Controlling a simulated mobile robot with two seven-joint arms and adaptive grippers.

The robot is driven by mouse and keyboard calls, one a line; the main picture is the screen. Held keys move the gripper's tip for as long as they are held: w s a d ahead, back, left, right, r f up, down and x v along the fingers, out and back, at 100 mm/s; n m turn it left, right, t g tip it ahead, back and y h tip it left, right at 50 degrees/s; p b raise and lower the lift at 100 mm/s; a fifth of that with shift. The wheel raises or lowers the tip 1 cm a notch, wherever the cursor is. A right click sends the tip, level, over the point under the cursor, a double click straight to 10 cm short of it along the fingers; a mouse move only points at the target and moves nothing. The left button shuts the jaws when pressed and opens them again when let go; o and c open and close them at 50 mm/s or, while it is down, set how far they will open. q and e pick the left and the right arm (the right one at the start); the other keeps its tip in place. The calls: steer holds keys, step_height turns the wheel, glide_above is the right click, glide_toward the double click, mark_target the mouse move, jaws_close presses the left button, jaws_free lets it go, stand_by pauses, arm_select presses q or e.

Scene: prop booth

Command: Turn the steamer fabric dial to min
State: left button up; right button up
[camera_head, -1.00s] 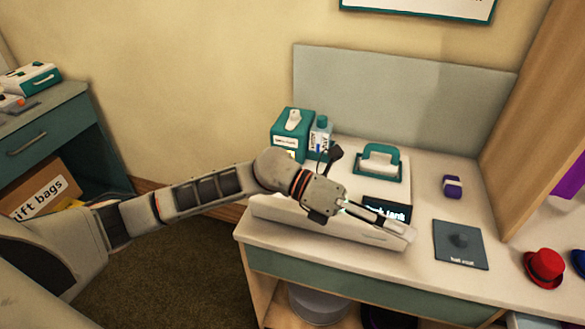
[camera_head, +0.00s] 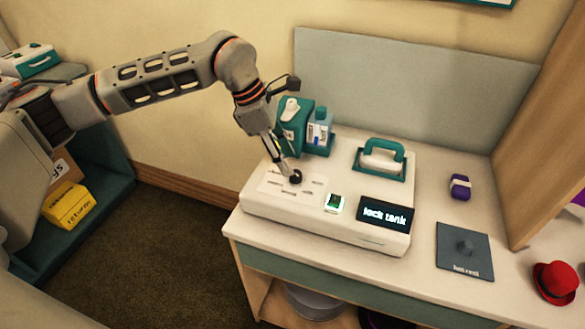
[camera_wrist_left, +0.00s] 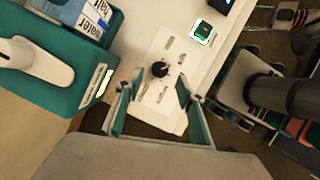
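The steamer base (camera_head: 330,232) is a white unit on the counter. Its black fabric dial (camera_head: 296,177) sits on a printed panel at the left end; the dial also shows in the left wrist view (camera_wrist_left: 159,69) with labels around it, too small to read surely. My left gripper (camera_head: 287,171) points down at the dial in the head view. In the left wrist view its fingers (camera_wrist_left: 154,86) are apart with nothing between them, and the dial lies just beyond the tips. I cannot tell whether they touch it. My right gripper is not in view.
The display (camera_head: 385,213) reads "lock tank", near a green-lit switch (camera_head: 334,203). A teal tank (camera_head: 295,132) and a water bottle (camera_head: 319,132) stand behind the dial. A teal-handled steamer head (camera_head: 381,160) rests behind the display. A grey hat rest mat (camera_head: 464,250) lies right.

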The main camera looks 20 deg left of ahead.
mark_target(295, 173)
arm_select(q)
steer(key=shift+x, duration=2.4)
steer(key=shift+r, duration=0.1)
jaws_close()
